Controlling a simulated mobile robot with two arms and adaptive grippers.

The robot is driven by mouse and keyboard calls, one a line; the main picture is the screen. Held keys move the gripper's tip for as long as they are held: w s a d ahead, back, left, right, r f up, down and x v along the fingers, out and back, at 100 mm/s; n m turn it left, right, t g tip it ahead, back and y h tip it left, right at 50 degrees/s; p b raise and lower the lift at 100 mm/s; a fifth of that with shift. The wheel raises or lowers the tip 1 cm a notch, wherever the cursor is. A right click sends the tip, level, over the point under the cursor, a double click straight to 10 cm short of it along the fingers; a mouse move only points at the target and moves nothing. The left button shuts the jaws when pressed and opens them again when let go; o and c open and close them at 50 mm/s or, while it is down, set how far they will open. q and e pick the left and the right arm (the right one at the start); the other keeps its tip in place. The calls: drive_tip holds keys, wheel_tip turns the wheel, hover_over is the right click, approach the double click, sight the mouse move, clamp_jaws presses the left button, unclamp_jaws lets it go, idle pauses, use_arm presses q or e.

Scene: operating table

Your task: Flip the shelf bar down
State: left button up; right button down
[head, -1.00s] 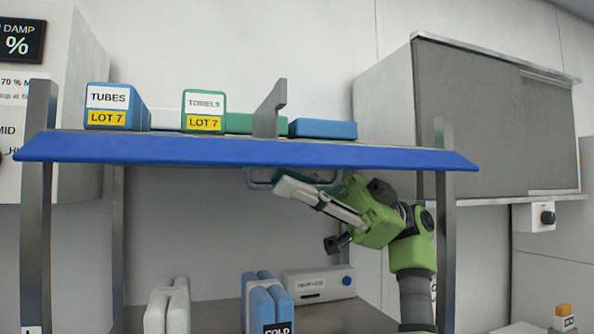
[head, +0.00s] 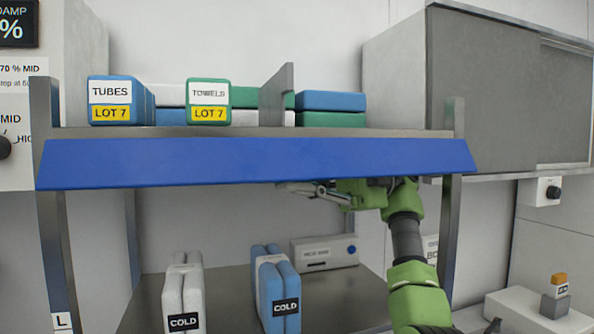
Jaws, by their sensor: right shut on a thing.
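The shelf bar (head: 250,163) is a long blue panel along the front edge of the raised shelf. Its broad face slopes down and toward me, its lower edge below the shelf board. My right gripper (head: 300,189) is under the shelf, at the bar's lower edge right of the middle. It is shut on the bar, though the bar hides the grip itself and much of the gripper. My left gripper is not in view.
Boxes marked TUBES (head: 121,100) and TOWELS (head: 208,102), other packs and a grey divider (head: 276,97) stand on the shelf. White (head: 182,295) and blue (head: 276,290) COLD packs stand below. A wall cabinet (head: 490,90) is at right.

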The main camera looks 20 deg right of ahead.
drive_tip(key=shift+f, duration=0.1)
drive_tip(key=c, duration=2.2)
unclamp_jaws()
drive_tip(key=shift+o, duration=0.2)
drive_tip(key=shift+w, duration=0.25)
drive_tip(key=shift+s, duration=0.15)
